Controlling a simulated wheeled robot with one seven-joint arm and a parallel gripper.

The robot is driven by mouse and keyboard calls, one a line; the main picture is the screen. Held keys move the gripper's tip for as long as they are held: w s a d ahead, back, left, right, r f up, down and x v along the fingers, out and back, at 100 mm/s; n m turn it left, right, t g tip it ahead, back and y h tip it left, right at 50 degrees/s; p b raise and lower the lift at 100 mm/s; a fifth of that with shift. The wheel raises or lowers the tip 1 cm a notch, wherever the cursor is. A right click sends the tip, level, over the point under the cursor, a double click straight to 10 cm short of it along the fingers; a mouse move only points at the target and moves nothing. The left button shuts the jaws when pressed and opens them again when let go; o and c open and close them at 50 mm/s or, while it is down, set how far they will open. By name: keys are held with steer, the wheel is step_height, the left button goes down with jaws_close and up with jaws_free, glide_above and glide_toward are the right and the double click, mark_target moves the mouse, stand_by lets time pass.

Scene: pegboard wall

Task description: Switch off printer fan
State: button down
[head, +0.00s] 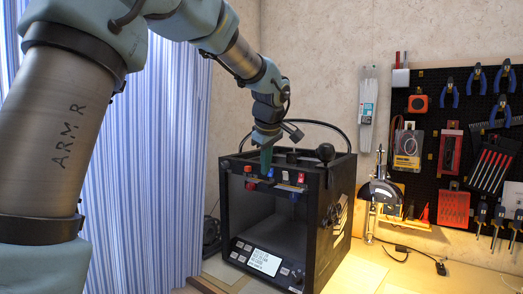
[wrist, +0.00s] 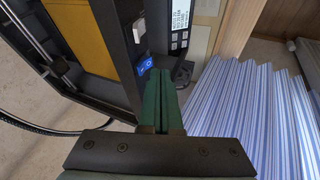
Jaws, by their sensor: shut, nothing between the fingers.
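The printer (head: 333,215) is a black open-front box with a lit screen (head: 262,259) low on its front. Small coloured parts sit along its top front edge: a red one at left (head: 249,184), a blue one (head: 271,172) and another red one at right (head: 301,178). My gripper (head: 266,170) points down at this edge, its green fingers together and empty. In the wrist view, the fingertips (wrist: 159,72) are close beside a blue rocker switch (wrist: 146,66) with light markings. I cannot tell whether they touch it, or read its position. No fan label is legible.
A pegboard (head: 430,120) with pliers, screwdrivers and packets hangs at right. A lamp-like stand (head: 376,205) and a cable (head: 405,249) are on the bench right of the printer. A blue-white striped curtain (head: 150,150) hangs at left.

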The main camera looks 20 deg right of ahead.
steer(key=shift+w+d+f, duration=0.25)
steer(key=shift+w+d, duration=0.1)
steer(key=shift+d, duration=0.2)
